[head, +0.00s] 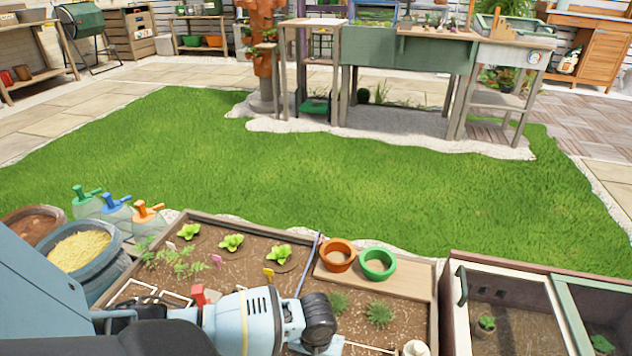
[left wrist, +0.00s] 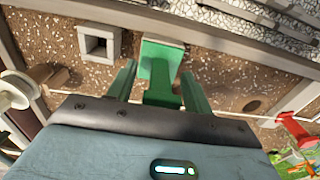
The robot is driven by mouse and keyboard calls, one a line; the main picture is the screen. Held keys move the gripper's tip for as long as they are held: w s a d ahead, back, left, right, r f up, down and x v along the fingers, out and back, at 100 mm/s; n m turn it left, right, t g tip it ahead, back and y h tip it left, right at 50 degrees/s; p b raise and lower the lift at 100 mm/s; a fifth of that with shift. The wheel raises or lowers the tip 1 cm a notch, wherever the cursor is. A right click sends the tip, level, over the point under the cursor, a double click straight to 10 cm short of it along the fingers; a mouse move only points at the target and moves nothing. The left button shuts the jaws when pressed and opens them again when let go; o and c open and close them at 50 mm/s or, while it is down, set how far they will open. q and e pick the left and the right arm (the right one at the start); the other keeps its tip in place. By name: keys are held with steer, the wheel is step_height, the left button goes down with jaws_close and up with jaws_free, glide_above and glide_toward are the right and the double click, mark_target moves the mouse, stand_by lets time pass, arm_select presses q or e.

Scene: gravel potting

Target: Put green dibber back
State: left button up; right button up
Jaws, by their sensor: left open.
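The green dibber (left wrist: 161,62) shows in the left wrist view, with its wide green end away from me and a narrower part running back between my fingers. My left gripper (left wrist: 160,82) is open, with one finger on each side of the dibber. I see no firm contact, and cannot tell whether the dibber stands in a holder. A hollow square grey block (left wrist: 99,42) is beside it on the soil. A red tool (left wrist: 295,128) is at the right edge, and its red top (head: 200,295) shows in the head view. In the head view my left wrist hides the dibber. My right gripper is out of view.
The soil bed (head: 400,328) holds seedlings. An orange pot (head: 338,255) and a green pot (head: 378,263) stand on a wooden board (head: 412,280). A cold frame (head: 505,285) is at right. A pale spool-like thing (left wrist: 15,90) is near the wrist.

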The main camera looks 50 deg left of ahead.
arm_select(q)
steer(key=shift+r, duration=0.4)
step_height(320, 180, up, 10)
steer(key=p, duration=0.5)
steer(key=shift+r, duration=0.2)
steer(key=shift+r+p, duration=0.4)
steer(key=shift+r, duration=0.2)
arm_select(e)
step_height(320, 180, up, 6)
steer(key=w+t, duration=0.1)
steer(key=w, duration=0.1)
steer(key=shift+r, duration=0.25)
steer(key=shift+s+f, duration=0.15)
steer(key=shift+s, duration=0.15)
